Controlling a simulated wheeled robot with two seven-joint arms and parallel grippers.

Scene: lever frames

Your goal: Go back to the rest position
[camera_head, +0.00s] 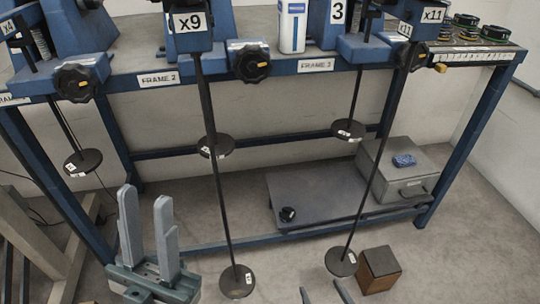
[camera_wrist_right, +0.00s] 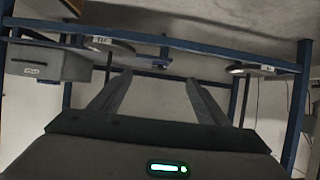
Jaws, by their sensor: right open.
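My left gripper (camera_head: 146,196) stands at the lower left of the head view, its two grey fingers pointing up with a clear gap between them. It is open and empty, in front of the blue lever bench (camera_head: 270,238). My right gripper (camera_head: 324,293) shows only its fingertips at the bottom edge of the head view, just below a hanging weight disc (camera_head: 341,262). In the right wrist view its fingers (camera_wrist_right: 158,78) are spread wide with nothing between them. The rest of the right arm is outside the head view.
Long dark rods with round weights (camera_head: 237,281) hang from the bench in front of my grippers. A brown wooden block (camera_head: 379,270) sits on the floor beside the right fingertips. A grey box (camera_head: 400,170) stands on the lower shelf (camera_head: 312,198). Floor between the grippers is mostly clear.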

